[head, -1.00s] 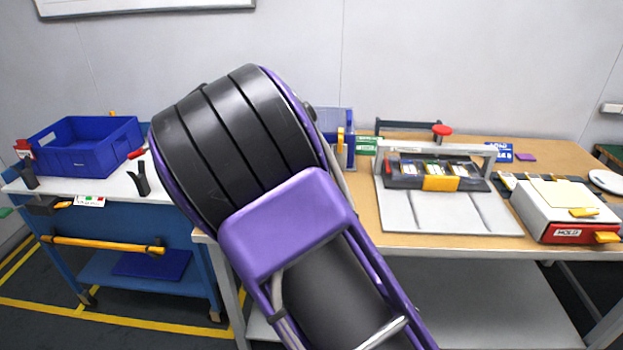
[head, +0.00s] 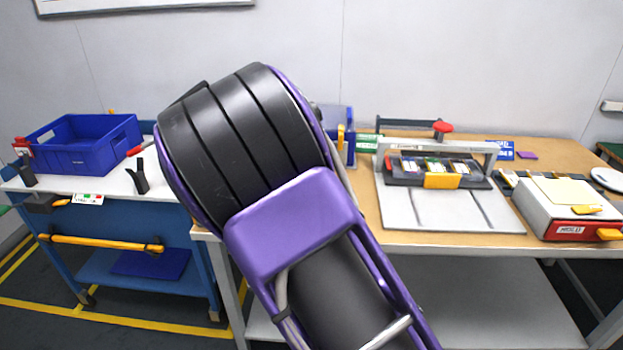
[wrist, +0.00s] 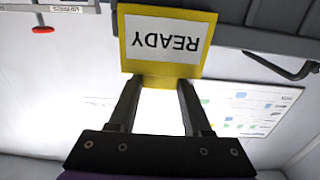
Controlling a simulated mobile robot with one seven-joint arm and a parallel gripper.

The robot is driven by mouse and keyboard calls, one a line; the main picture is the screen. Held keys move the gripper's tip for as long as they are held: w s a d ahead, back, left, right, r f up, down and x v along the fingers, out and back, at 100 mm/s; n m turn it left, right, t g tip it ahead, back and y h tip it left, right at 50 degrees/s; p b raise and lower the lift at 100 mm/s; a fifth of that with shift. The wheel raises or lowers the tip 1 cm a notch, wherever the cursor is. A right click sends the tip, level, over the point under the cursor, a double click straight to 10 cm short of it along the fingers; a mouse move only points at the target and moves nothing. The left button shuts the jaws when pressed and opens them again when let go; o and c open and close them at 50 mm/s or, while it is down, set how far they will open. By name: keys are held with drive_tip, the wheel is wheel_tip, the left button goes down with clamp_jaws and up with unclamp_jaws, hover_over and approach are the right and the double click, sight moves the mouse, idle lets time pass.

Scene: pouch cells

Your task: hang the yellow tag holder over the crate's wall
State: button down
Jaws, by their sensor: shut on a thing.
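The yellow tag holder (wrist: 165,77) carries a white label that reads READY, upside down in the wrist view. My gripper (wrist: 159,84) is shut on the holder's near edge, with one finger toward each side. In the head view my own arm covers the middle, and I cannot make out the gripper or the held tag there. A blue crate (head: 88,163), open at the top, stands on the blue trolley at the left. The crate does not show in the wrist view.
Black upright clips (head: 138,178) and a red-handled tool (head: 136,151) are by the crate. The wooden bench (head: 370,215) holds a grey fixture (head: 450,220) with a red knob (head: 442,127), and a white box (head: 540,205). A blue bin (head: 349,150) is partly behind my arm.

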drive_tip(key=shift+f+b, duration=1.1)
drive_tip(key=shift+f, duration=0.1)
drive_tip(key=shift+c, duration=1.3)
unclamp_jaws()
drive_tip(key=s+p, duration=1)
drive_tip(key=s, duration=0.7)
drive_tip(key=shift+s+a, duration=0.2)
drive_tip(key=shift+a, duration=0.1)
drive_tip(key=shift+r, duration=0.1)
